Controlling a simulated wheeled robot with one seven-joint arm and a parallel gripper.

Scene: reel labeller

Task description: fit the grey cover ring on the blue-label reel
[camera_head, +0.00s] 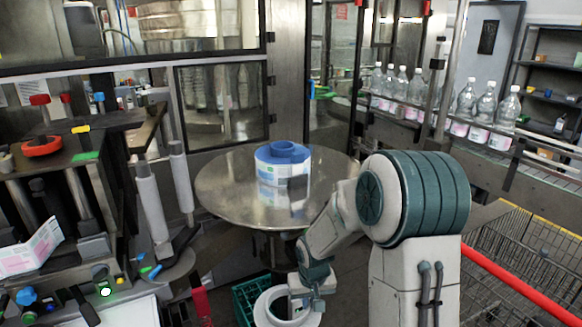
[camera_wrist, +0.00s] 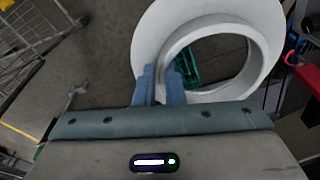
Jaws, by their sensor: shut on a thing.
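The blue-label reel (camera_head: 268,169) stands on the round metal table (camera_head: 225,195), with a blue hub (camera_head: 283,149) on its top. The grey cover ring (camera_head: 262,311) is at the bottom of the head view, below and in front of the round table. My gripper (camera_head: 306,300) is at the ring's right side. In the wrist view, the blue fingers of my gripper (camera_wrist: 160,88) are shut on the near wall of the grey cover ring (camera_wrist: 150,40). The ring shows a wide flange and a raised collar around an open hole. It is held apart from the reel.
A green crate (camera_head: 245,297) stands on the floor behind the ring. A wire cart with a red bar (camera_head: 520,283) is at the right. Clear bottles (camera_head: 485,112) line the conveyor at the back right. Machine parts crowd the left side. The round table is bare around the reel.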

